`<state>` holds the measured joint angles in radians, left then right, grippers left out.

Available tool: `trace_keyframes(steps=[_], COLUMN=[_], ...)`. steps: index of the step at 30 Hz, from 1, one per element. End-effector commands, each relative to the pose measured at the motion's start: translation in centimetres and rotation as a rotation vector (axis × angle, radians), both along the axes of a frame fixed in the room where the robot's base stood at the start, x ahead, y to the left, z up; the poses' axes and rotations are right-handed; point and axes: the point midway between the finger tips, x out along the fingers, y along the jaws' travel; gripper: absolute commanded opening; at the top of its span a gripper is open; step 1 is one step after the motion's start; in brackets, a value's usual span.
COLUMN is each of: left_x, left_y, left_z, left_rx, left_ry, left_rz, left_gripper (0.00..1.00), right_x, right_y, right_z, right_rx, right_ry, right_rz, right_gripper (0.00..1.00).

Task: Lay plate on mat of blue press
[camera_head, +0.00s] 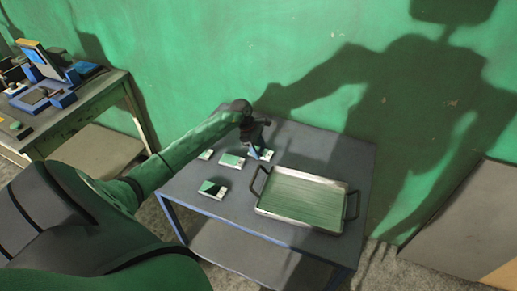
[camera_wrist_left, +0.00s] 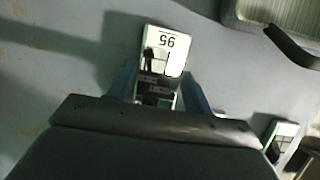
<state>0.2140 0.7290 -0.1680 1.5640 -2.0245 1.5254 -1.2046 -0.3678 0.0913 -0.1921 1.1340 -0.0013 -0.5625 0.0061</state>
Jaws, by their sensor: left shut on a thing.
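The blue press (camera_head: 45,68) stands on a bench at the far left, its lid raised; a dark mat (camera_head: 38,97) appears to lie in its base. My left gripper (camera_head: 256,148) is over the grey table, its fingers pointing down and shut on a small white and green plate (camera_head: 266,154). My right gripper is not in view.
Several similar plates lie on the grey table (camera_head: 300,138), including a near one (camera_head: 213,189) and a middle one (camera_head: 231,160). A metal tray (camera_head: 257,211) with dark handles stands to their right. The bench (camera_head: 75,115) is apart from the table, with floor between.

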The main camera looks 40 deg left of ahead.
Motion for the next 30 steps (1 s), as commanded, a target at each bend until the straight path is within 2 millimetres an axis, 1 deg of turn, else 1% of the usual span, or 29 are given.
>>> trace_keyframes(steps=[2, 3, 5, 6, 13, 20, 21, 23, 25, 27, 29, 30], left_x=[0.1, 0.0, 0.0, 0.0, 0.0, 0.0, 0.0, 0.0, 0.0, 0.0, -0.1, -0.2], left_y=[0.0, 0.0, 0.0, 0.0, 0.0, 0.0, 0.0, 0.2, 0.4, 0.7, 0.9, 1.0], left_z=[0.0, -0.1, -0.1, -0.1, -0.1, 0.2, 0.3, 0.4, 0.8, 1.3, 1.9, 2.3], left_rx=[0.001, 0.0, 0.0, 0.0, 0.0, 0.0, 0.0, 0.001, 0.001, 0.003, 0.002, 0.002], left_ry=[-0.002, 0.0, 0.0, 0.0, 0.0, 0.0, -0.001, -0.002, -0.002, -0.002, -0.002, -0.003], left_rz=[0.0, 0.0, 0.0, 0.0, 0.0, 0.0, 0.001, 0.001, 0.001, 0.001, 0.001, 0.0], left_gripper=[0.07, 0.53, 0.64, 0.72, 0.72, 0.72, 0.72, 0.72, 0.72, 0.72, 0.72, 0.72], right_x=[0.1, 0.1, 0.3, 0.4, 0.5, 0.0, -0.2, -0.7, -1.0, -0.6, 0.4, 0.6], right_y=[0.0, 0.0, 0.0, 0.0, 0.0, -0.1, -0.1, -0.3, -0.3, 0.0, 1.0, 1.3], right_z=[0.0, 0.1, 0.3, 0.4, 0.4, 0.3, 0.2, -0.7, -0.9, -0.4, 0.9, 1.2], right_rx=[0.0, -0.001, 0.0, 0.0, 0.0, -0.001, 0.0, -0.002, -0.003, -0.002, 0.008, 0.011], right_ry=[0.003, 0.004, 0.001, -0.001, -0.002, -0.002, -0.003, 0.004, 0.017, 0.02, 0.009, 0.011], right_rz=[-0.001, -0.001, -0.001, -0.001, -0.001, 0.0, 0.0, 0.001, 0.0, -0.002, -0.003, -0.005], right_gripper=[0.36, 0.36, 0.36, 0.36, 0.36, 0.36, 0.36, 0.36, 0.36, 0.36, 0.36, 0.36])
